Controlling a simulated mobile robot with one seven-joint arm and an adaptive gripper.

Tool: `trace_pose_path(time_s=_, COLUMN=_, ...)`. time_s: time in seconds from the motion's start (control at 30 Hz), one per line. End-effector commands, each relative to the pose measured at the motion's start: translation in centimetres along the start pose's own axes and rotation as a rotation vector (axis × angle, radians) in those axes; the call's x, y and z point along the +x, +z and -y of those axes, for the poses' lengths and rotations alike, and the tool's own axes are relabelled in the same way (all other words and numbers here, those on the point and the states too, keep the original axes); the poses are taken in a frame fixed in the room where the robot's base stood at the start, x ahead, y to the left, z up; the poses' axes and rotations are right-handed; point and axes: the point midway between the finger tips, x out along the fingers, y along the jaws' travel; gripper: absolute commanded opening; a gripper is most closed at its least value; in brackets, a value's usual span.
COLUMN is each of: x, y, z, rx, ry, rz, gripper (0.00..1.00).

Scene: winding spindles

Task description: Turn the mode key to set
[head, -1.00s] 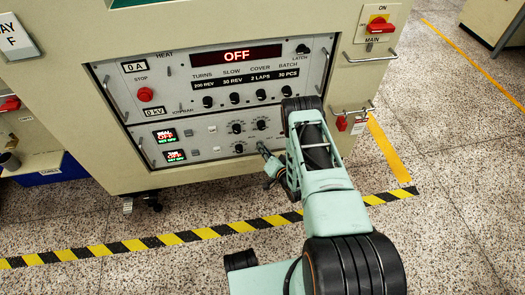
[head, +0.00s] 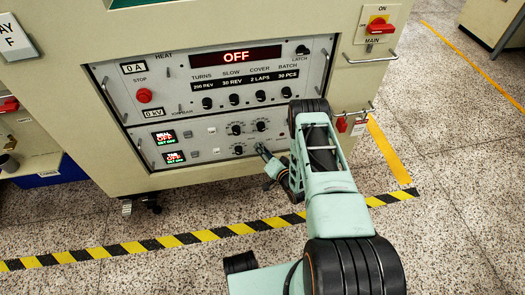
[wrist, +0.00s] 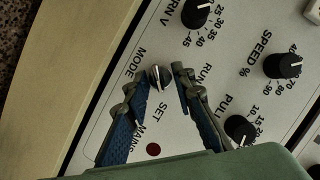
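The mode key (wrist: 157,78) is a small silver key switch on the pale panel in the wrist view. The MODE label lies to its left, RUN to its right and SET below it. Which label it points at is not clear. My gripper (wrist: 161,72) has its two blue-padded fingers open, one on each side of the key. A gap shows beside the key, and I cannot tell whether either finger touches it. In the head view my gripper (head: 261,149) is at the lower right of the machine's lower panel and hides the key.
Black knobs stand close by: the TURN V knob (wrist: 196,12), the SPEED knob (wrist: 283,65) and the PULL knob (wrist: 239,128). A dark red round part (wrist: 153,150) is below SET. A red display (head: 236,57) reads OFF. Metal handles (head: 326,72) stick out from the panels.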

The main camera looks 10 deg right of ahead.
Motion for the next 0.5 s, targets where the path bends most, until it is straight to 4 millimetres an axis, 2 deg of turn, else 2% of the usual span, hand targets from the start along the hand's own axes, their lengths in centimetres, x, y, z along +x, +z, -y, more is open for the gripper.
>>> trace_pose_path(time_s=0.3, x=-0.4, y=0.1, z=-0.1, rx=0.000, ry=0.002, rz=0.002, gripper=0.23)
trace_pose_path(time_s=0.5, x=-2.9, y=0.1, z=-0.2, rx=0.002, ry=0.005, rz=0.002, gripper=0.23)
